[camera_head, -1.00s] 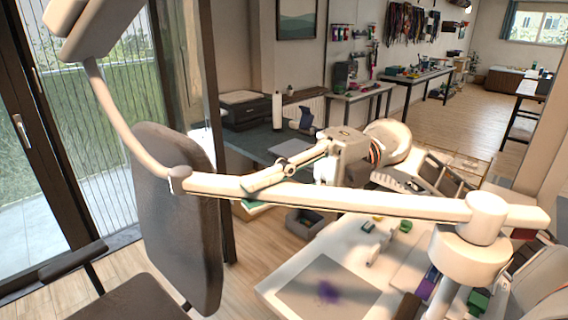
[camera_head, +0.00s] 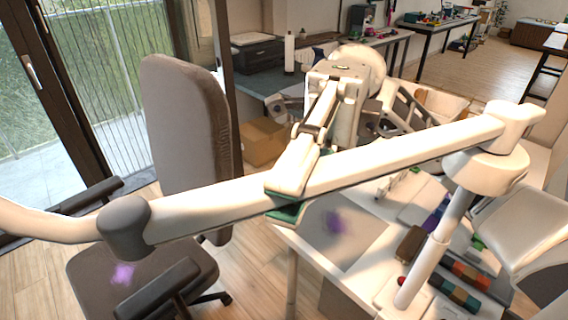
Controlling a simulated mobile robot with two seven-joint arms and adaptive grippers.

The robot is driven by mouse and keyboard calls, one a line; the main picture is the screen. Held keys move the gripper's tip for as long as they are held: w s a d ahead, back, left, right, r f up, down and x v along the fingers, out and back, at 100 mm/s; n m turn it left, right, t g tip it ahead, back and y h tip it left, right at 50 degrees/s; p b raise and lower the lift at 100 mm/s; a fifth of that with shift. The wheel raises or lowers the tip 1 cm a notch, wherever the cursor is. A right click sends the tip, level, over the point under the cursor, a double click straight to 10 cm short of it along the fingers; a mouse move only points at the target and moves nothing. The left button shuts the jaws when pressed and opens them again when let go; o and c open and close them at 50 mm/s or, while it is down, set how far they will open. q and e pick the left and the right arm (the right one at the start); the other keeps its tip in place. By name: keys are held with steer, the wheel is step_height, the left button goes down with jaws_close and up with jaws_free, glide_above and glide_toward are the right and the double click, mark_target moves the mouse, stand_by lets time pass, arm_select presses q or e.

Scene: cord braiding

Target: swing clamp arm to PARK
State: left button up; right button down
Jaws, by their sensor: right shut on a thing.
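The clamp arm (camera_head: 400,163) is a long pale bar pivoting on a white post (camera_head: 427,255) that stands on the table at the right. It runs left to a grey joint (camera_head: 124,228), where a second pale link (camera_head: 45,220) leaves the picture at the left edge. My right gripper (camera_head: 287,200) is shut on the bar near its middle, with green-edged fingertips at the bar. No PARK mark is legible. My left gripper is not in view.
A dark office chair (camera_head: 185,115) stands below and behind the bar's left part. The white table carries a grey mat (camera_head: 365,245) and several coloured blocks (camera_head: 462,290) near the post. A cardboard box (camera_head: 262,142) stands on the floor behind.

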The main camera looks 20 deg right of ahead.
steer(key=shift+s, duration=0.15)
steer(key=c, duration=2)
jaws_free()
steer(key=shift+d, duration=0.1)
steer(key=v, duration=1.2)
